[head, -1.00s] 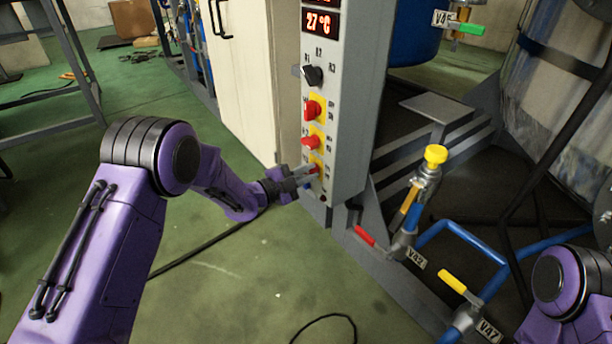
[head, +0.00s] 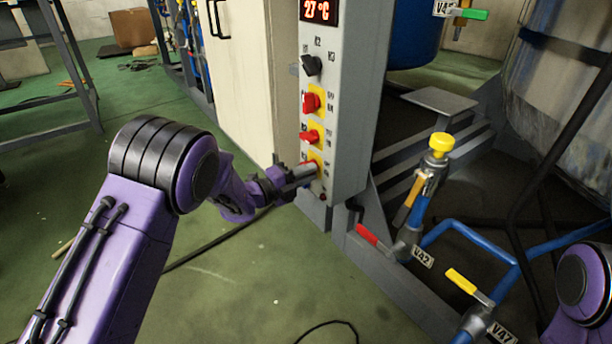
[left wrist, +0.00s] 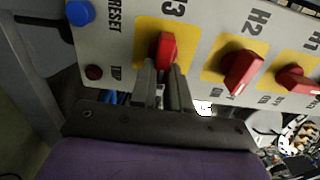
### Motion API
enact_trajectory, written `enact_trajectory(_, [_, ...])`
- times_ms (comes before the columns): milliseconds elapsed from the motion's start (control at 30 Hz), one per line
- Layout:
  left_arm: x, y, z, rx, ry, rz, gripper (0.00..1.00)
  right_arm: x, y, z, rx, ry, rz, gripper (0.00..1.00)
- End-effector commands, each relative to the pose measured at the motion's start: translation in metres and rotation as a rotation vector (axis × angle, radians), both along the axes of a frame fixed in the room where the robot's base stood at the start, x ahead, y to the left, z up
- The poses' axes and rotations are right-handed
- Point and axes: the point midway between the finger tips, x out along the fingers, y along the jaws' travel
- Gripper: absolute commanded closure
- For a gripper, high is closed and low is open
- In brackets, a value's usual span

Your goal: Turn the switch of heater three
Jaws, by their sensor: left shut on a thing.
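The heater three switch (left wrist: 167,50) is a red knob on a yellow plate marked H3 in the left wrist view. In the head view it is the lowest red switch on the grey control box (head: 345,110), mostly hidden by my left gripper (head: 302,171). My left gripper's fingers (left wrist: 164,80) are shut on this knob, one on each side. My right gripper is out of view; only part of the right arm shows.
A black selector knob (head: 311,65) and a 27 °C display (head: 320,10) are above the switches. A blue button (left wrist: 80,13) marked RESET is near H3. Valves V42 (head: 408,235) and V47 (head: 475,322) and blue pipes stand right of the box. Green floor lies open at left.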

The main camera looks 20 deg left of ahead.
Motion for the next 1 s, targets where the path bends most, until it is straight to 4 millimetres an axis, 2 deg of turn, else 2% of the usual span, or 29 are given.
enact_trajectory(400, [0.000,0.000,-0.001,0.010,-0.004,0.000,1.00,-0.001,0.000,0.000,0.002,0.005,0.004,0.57])
enact_trajectory(433, [0.000,0.000,-0.001,0.009,-0.005,0.000,0.81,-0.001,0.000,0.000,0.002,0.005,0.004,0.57])
enact_trajectory(500, [0.000,0.000,-0.001,0.009,-0.005,0.000,0.58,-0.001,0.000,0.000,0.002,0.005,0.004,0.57])
enact_trajectory(833, [-0.002,0.002,0.000,0.008,-0.003,0.000,0.58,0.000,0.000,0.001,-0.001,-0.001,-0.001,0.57])
enact_trajectory(1000, [-0.027,0.022,0.003,0.005,0.000,0.004,0.58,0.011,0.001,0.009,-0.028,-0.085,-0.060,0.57])
